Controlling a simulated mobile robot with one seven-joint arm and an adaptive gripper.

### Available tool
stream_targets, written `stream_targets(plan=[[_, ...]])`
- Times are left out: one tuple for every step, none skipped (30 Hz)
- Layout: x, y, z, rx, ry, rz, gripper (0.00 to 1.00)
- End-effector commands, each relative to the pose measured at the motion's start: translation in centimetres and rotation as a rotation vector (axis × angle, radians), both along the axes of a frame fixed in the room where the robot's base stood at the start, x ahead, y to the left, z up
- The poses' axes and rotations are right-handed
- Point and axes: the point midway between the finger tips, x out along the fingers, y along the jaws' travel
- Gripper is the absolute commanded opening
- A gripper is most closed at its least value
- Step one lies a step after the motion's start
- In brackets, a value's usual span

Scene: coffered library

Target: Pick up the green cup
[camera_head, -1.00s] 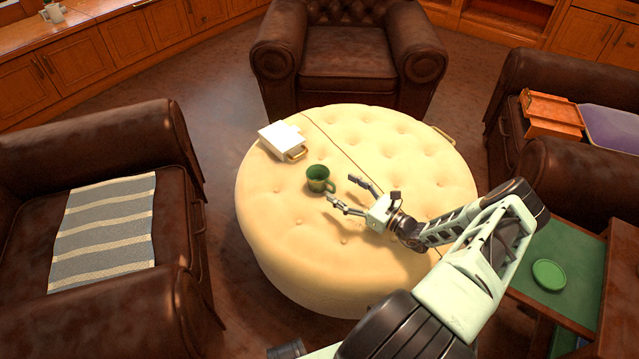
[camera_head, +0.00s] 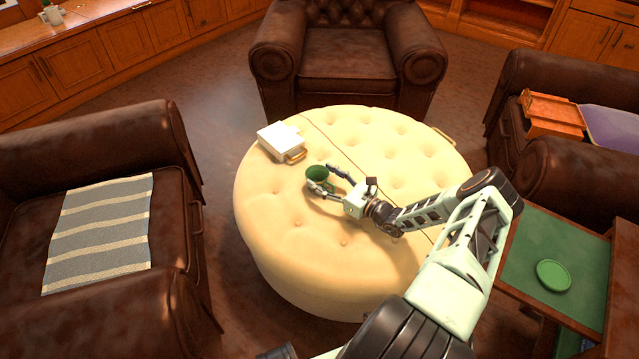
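The green cup (camera_head: 318,174) stands upright on the round cream tufted ottoman (camera_head: 285,245), left of its middle. My gripper (camera_head: 322,178) reaches in from the right. Its two fingers are spread, one at the far side of the cup and one at the near side. The fingers overlap the cup's right part and hide its handle. I cannot tell whether the fingers touch the cup.
A white box-like object with a gold handle (camera_head: 280,142) lies on the ottoman behind the cup. Brown leather armchairs (camera_head: 345,60) surround the ottoman. A green disc (camera_head: 553,275) lies on a green-topped side table (camera_head: 585,250) at right. The ottoman's front is clear.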

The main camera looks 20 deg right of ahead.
Motion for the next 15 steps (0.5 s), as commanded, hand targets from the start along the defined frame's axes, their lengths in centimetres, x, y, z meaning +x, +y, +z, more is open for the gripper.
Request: stream_targets(plan=[[-0.02, 0.01, -0.01, 0.0, 0.0, 0.0, 0.52], [-0.02, 0.01, -0.01, 0.0, 0.0, 0.0, 0.48], [-0.03, 0.01, -0.02, 0.0, 0.0, 0.0, 0.44], [-0.03, 0.01, -0.02, 0.0, 0.0, 0.0, 0.41], [-0.03, 0.02, -0.02, 0.0, 0.0, 0.0, 0.37], [-0.03, 0.02, -0.02, 0.0, 0.0, 0.0, 0.33], [-0.03, 0.02, -0.02, 0.0, 0.0, 0.0, 0.3], [-0.03, 0.02, -0.03, 0.0, 0.0, 0.001, 0.26], [-0.04, 0.02, -0.03, 0.0, 0.0, 0.001, 0.22], [-0.02, 0.01, 0.04, 0.0, -0.001, 0.001, 0.21], [-0.02, 0.02, 0.03, 0.0, -0.001, 0.001, 0.21], [-0.02, 0.02, 0.03, 0.0, -0.001, 0.001, 0.21], [-0.02, 0.02, 0.03, 0.0, -0.001, 0.001, 0.21], [-0.02, 0.02, 0.03, 0.0, -0.001, 0.001, 0.21], [-0.02, 0.02, 0.04, 0.0, -0.001, 0.001, 0.21]])
